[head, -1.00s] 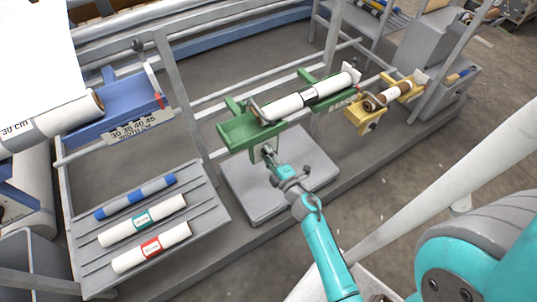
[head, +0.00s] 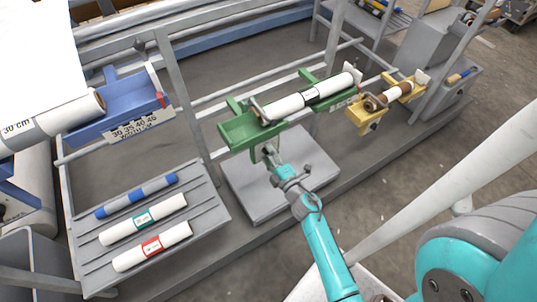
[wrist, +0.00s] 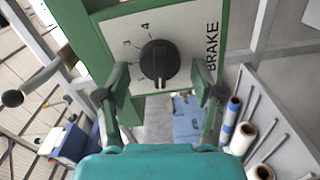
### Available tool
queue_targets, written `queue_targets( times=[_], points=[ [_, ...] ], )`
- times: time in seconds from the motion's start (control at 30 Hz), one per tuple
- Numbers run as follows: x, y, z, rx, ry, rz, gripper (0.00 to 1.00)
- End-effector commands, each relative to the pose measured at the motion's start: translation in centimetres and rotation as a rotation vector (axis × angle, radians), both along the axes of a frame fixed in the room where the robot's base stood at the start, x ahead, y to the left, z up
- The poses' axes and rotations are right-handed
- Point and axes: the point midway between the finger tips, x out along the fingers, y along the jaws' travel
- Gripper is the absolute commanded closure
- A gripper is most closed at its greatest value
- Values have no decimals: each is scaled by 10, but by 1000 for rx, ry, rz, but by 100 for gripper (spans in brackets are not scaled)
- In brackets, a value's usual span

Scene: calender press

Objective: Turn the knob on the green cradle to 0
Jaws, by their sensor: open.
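The green cradle (head: 237,133) holds a white roll (head: 305,97) and stands on the rail in the middle of the head view. Its black knob (wrist: 159,62) sits on a pale plate (wrist: 190,37) marked BRAKE. The digits 3 and 4 show left of and above the knob; other marks are partly hidden by my left finger. The knob's ridge runs roughly upright in the wrist view; I cannot tell which number it points to. My gripper (wrist: 160,82) is open, one finger on each side of the knob, with gaps visible. In the head view my gripper (head: 270,154) is below the cradle's front.
A blue cradle (head: 120,105) is at left and a yellow cradle (head: 359,118) at right. A grey rack (head: 205,211) with several rolls stands at front left. A grey platform (head: 240,192) lies below the green cradle.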

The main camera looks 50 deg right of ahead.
Motion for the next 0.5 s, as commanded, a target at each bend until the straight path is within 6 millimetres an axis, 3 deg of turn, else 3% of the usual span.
queue_targets(
  times=[0.23, 0.5],
  points=[
    [-13, 3, -2, 2, 3, -2, 33],
    [-61, 17, -2, 3, 3, -3, 33]
  ],
)
